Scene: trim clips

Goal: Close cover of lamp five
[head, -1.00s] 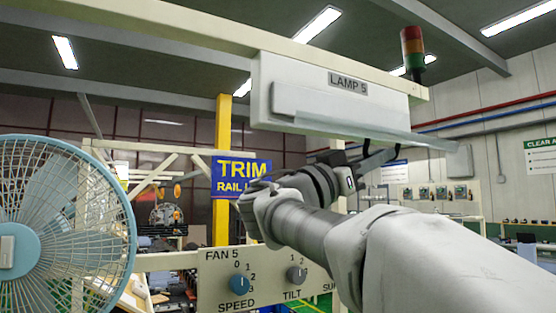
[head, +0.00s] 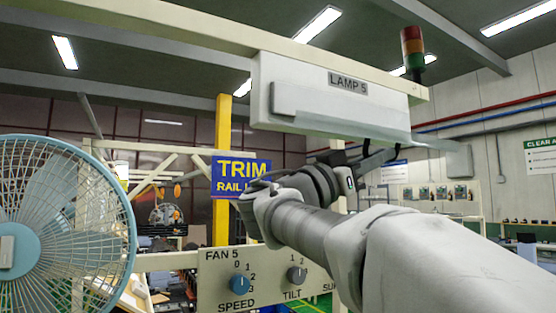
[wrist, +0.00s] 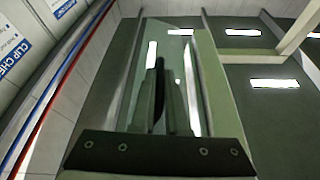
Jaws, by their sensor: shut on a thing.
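The lamp five housing (head: 335,98) is a white box labelled LAMP 5, fixed under a cream beam in the upper middle of the head view. Its cover (head: 428,141) is a pale translucent pane that hangs at a tilt below the housing, with its free edge out to the right. My gripper (head: 368,148) is under the cover, shut on its edge; the arm partly hides the contact. In the wrist view the dark fingers (wrist: 166,80) stand upright against the greenish see-through cover (wrist: 192,75).
A blue fan (head: 62,225) stands at the left. A FAN 5 panel (head: 262,275) with SPEED and TILT knobs is below my arm. A red, amber and green signal light (head: 413,52) stands on the beam's right end. A TRIM RAIL sign (head: 240,177) hangs behind.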

